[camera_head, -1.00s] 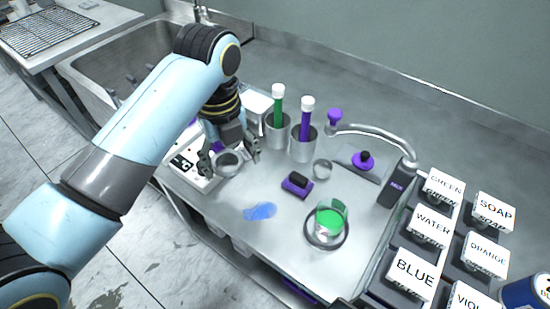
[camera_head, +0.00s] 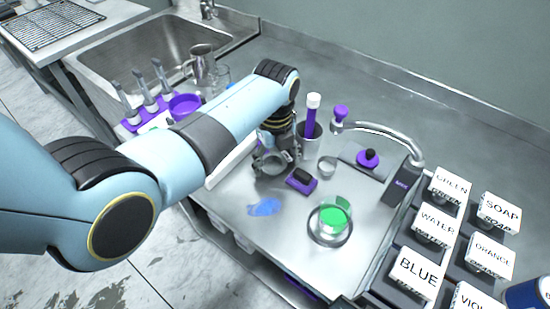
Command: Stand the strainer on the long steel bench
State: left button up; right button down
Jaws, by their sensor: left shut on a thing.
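My left gripper (camera_head: 277,158) is shut on a small round grey steel piece, which looks like the strainer (camera_head: 271,163). It is held over the long steel bench (camera_head: 340,265), left of the purple-and-black block (camera_head: 301,180). I cannot tell whether its underside touches the bench. My left arm comes across from the left and hides part of the bench behind it. My right gripper is not in view.
A beaker of green liquid (camera_head: 334,216), a blue smear (camera_head: 265,207) and a small clear cup (camera_head: 327,166) are nearby. A sink (camera_head: 150,50) is behind left.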

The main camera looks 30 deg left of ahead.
aim_at(275, 162)
pick_arm(q)
jog(key=shift+f, duration=0.1)
jog(key=o, duration=1)
jog(key=shift+r, duration=0.45)
notch_tip(275, 162, up, 11)
jog(key=shift+r+p, duration=0.15)
jog(key=shift+p, duration=0.15)
